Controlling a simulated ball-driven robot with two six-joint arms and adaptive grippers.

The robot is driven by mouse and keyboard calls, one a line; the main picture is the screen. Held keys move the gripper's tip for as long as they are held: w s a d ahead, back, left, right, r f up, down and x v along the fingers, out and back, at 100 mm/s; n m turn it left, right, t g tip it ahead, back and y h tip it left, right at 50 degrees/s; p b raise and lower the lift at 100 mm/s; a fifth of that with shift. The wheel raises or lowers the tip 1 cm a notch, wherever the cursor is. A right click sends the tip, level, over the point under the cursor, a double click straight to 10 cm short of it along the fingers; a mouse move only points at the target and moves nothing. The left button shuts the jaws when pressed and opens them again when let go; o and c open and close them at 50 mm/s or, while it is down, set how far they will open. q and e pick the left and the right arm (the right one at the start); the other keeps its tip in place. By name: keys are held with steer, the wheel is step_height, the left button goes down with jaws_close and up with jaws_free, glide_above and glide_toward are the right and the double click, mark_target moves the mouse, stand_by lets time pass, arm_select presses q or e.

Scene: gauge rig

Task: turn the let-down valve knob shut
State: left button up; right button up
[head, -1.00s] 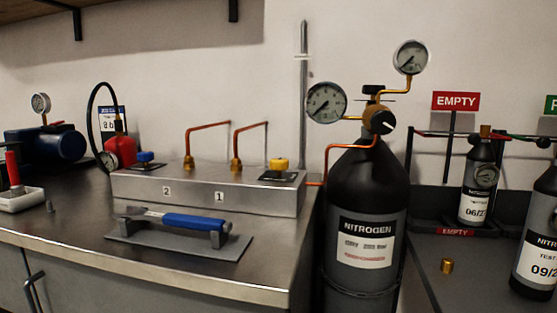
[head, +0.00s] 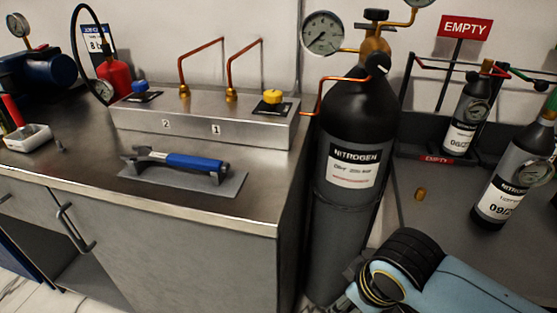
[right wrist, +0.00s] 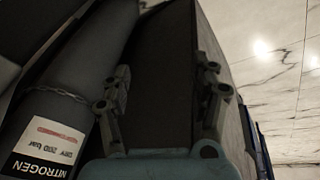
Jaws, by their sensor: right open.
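A yellow knob (head: 272,97) sits on the right end of the metal manifold block (head: 200,121), and a blue knob (head: 140,87) on its left end. A dark knob (head: 377,64) is on the brass regulator (head: 374,45) atop the black nitrogen cylinder (head: 350,180). No label shows which is the let-down valve knob. My right gripper (right wrist: 165,85) is open and empty in the right wrist view, low beside the cylinder and well below the knobs. In the head view my right arm comes in at bottom right. My left gripper is not in view.
A blue-handled tool (head: 185,162) rests on a grey stand on the bench, in front of the manifold. Copper pipes rise from the block. Small bottles (head: 470,118) and a brass fitting (head: 420,194) are on the right surface. A chain crosses the cylinder (right wrist: 60,95).

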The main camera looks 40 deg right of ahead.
mark_target(278, 96)
steer(key=w+d+r+n+t+h+p, duration=0.25)
steer(key=w+d+r+n+t, duration=0.35)
steer(key=r, duration=0.6)
steer(key=w+d+r+n+t+h+p, duration=0.1)
steer(key=w+d+r+n+t+h, duration=0.3)
steer(key=w+r+n, duration=0.6)
steer(key=w+a+r+n+t+y, duration=0.1)
steer(key=w+n+y, duration=0.1)
steer(key=w+n, duration=0.3)
steer(key=w+a+r+n+t+y, duration=0.1)
steer(key=w+n+t+y, duration=0.1)
steer(key=w+n, duration=0.4)
steer(key=w+a+r+n+t+y, duration=0.1)
steer(key=w+r+n+t+y, duration=0.1)
steer(key=w+n, duration=0.4)
steer(key=shift+a+n+y, duration=0.3)
steer(key=shift+n+y, duration=0.05)
steer(key=shift+n, duration=0.15)
steer(key=shift+s, duration=0.1)
steer(key=shift+c, duration=0.4)
steer(key=c, duration=1.1)
